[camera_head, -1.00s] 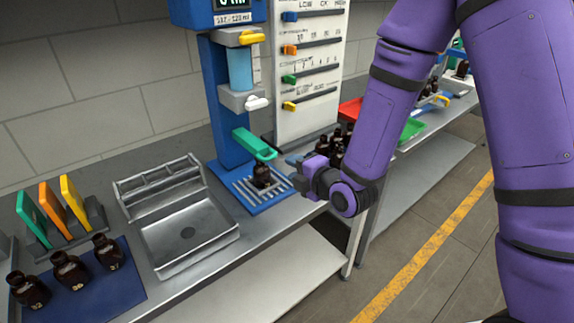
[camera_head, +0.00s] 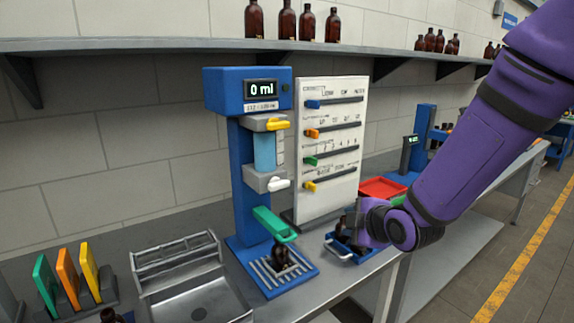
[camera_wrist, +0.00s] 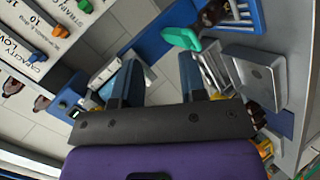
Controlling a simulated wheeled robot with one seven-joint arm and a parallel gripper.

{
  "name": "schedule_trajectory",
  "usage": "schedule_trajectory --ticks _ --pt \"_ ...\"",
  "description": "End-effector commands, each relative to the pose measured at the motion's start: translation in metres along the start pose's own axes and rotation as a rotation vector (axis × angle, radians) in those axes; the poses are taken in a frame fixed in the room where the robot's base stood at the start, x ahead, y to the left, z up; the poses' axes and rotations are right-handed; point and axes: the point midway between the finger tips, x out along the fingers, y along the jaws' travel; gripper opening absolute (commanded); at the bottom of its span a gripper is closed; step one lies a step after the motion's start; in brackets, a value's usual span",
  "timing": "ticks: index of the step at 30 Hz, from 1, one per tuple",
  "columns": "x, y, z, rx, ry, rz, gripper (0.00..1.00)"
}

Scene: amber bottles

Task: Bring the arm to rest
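My purple arm comes in from the right in the head view, with my gripper (camera_head: 362,222) held above the bench, right of the dispenser. In the wrist view my gripper (camera_wrist: 160,72) has its two fingers well apart with nothing between them. An amber bottle (camera_head: 281,256) stands on the slatted base of the blue dispenser (camera_head: 247,92), whose display reads 0 ml. A blue tray (camera_head: 339,252) with dark bottles sits below and beside my gripper, which partly hides it. I cannot tell the exact gap between them.
A white slider panel (camera_head: 327,200) stands behind my gripper. A red tray (camera_head: 383,187) lies farther back. A metal sink-like tray (camera_head: 205,302) and coloured upright plates (camera_head: 67,277) are at left. A shelf (camera_head: 180,44) with amber bottles runs above. The floor at right is clear.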

Motion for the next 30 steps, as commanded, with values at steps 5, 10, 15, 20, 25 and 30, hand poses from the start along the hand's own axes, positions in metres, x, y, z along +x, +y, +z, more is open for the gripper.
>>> schedule_trajectory --ticks 5,10,15,20,25,30 --pt "-0.044 0.026 0.017 0.203 -0.113 -0.046 0.39" --pt "-0.091 0.04 0.031 0.416 -0.223 -0.081 0.39" --pt "-0.143 0.046 0.042 0.641 -0.333 -0.102 0.39" --pt "-0.196 0.044 0.048 0.863 -0.435 -0.111 0.39" --pt "-0.253 0.035 0.05 1.1 -0.538 -0.113 0.39" --pt "-0.302 0.019 0.047 1.308 -0.627 -0.115 0.39"
